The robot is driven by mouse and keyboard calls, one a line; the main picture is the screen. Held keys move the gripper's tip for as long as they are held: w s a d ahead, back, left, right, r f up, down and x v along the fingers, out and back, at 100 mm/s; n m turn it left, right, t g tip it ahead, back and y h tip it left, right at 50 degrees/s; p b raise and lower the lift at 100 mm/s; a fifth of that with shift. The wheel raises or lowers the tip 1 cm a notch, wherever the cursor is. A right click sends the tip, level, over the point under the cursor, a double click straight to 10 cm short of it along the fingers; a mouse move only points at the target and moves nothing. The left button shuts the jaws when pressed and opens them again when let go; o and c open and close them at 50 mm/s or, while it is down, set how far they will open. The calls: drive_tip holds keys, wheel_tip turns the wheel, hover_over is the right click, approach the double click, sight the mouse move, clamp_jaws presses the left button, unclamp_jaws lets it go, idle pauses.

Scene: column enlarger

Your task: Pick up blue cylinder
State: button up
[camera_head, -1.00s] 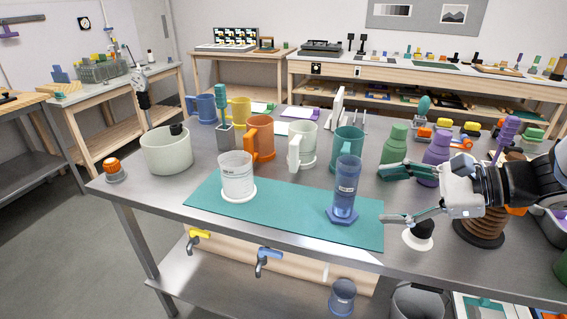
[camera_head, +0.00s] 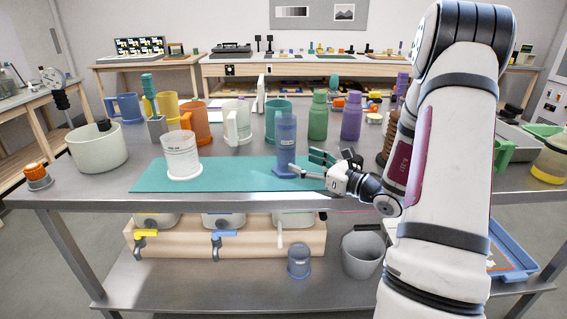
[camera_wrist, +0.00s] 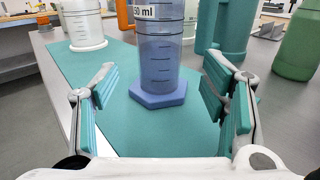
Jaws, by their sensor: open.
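The blue cylinder (camera_head: 287,144) is a clear blue graduated cylinder on a hexagonal foot. It stands upright on the teal mat (camera_head: 225,177), near the mat's right end. My gripper (camera_head: 305,163) is open just right of the cylinder in the head view. In the wrist view the cylinder (camera_wrist: 160,50) stands ahead of my gripper (camera_wrist: 165,105), centred between the two teal-padded fingers and a little beyond their tips. The fingers look apart from it. The cylinder's top is cut off in the wrist view.
A white beaker (camera_head: 182,154) stands on the mat to the left. Behind the cylinder are a teal mug (camera_head: 273,122), a green bottle (camera_head: 318,118) and a purple bottle (camera_head: 351,120). The mat between beaker and cylinder is clear.

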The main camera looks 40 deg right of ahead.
sight(293, 146)
drive_tip(key=x, duration=0.7)
drive_tip(key=shift+w, duration=0.15)
drive_tip(key=c, duration=1.5)
drive_tip(key=shift+r, duration=0.5)
drive_tip(key=r, duration=0.1)
drive_tip(key=s+r, duration=0.1)
drive_tip(key=shift+r, duration=0.35)
drive_tip(key=s, duration=0.5)
drive_tip(key=s+r, duration=0.1)
drive_tip(key=s, duration=0.4)
drive_tip(key=s+p, duration=0.1)
drive_tip(key=s, duration=0.4)
drive_tip(key=shift+a+r, duration=0.15)
drive_tip(key=shift+a, duration=0.15)
